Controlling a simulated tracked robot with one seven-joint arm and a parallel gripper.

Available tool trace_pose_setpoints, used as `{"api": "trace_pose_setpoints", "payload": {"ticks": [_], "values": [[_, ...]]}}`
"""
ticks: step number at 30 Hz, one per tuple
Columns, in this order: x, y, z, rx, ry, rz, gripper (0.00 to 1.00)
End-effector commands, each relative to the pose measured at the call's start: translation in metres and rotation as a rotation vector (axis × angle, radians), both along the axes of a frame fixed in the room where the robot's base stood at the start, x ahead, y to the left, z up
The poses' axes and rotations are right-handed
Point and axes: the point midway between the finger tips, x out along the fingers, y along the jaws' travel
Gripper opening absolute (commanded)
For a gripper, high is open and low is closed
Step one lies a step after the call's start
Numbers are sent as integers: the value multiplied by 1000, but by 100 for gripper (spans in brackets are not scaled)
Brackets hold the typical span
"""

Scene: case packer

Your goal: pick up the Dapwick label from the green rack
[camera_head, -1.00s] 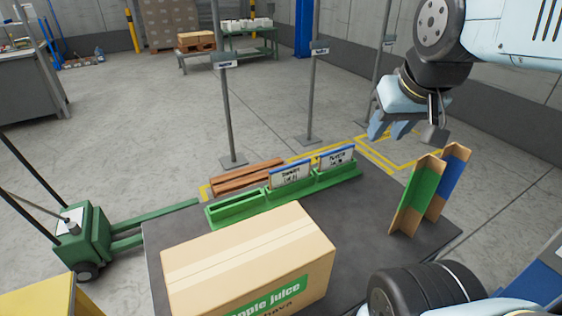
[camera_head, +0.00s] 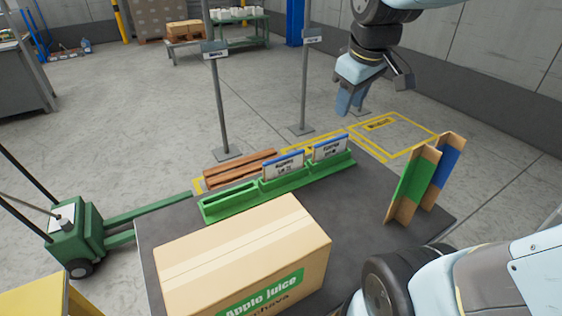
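The green rack (camera_head: 230,203) stands on the dark table behind the carton. It has slots in a row; the left slot is empty. Two white labels with blue top edges stand upright in it, a middle label (camera_head: 284,166) and a right label (camera_head: 331,149). Their print is too small to read surely, so I cannot tell which is Dapwick. My gripper (camera_head: 372,95) hangs in the air above and to the right of the right label, apart from it. Its fingers point down, spread apart, with nothing seen between them.
A large apple juice carton (camera_head: 225,240) fills the front of the dark table (camera_head: 350,215). A cross-shaped divider with green and blue panels (camera_head: 425,182) stands at right. Brown slats (camera_head: 240,167) lie behind the rack. Grey posts (camera_head: 219,105) rise beyond. A green pallet truck (camera_head: 75,235) is at left.

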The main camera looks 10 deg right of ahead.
Motion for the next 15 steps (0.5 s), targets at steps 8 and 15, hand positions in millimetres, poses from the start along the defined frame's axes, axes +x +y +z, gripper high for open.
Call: {"api": "trace_pose_setpoints", "payload": {"ticks": [8, 15], "values": [[66, 29, -31, -127, 115, 418, 36], [117, 60, -71, -197, 200, 792, 36]]}}
